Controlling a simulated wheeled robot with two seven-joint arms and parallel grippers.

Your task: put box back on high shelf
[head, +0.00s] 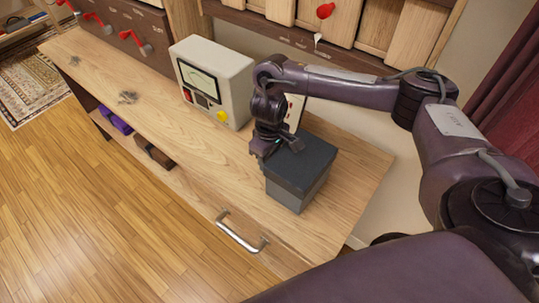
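A dark grey box (298,177) with a lid stands upright on the wooden counter (350,182), near its right end. My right arm comes in from the right, and its gripper (278,150) is at the left edge of the box's lid, pointing down. The fingers are small and partly hidden, so I cannot tell whether they are open or shut on the lid. A wooden shelf unit (330,39) with upright wooden boards is on the wall above the counter. My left gripper is not in view.
A white meter device (213,80) with a dial and yellow knob stands left of the box. A drawer handle (241,236) sticks out at the counter front. A lower shelf holds purple (115,120) and brown (154,152) items. The counter's left part is mostly clear.

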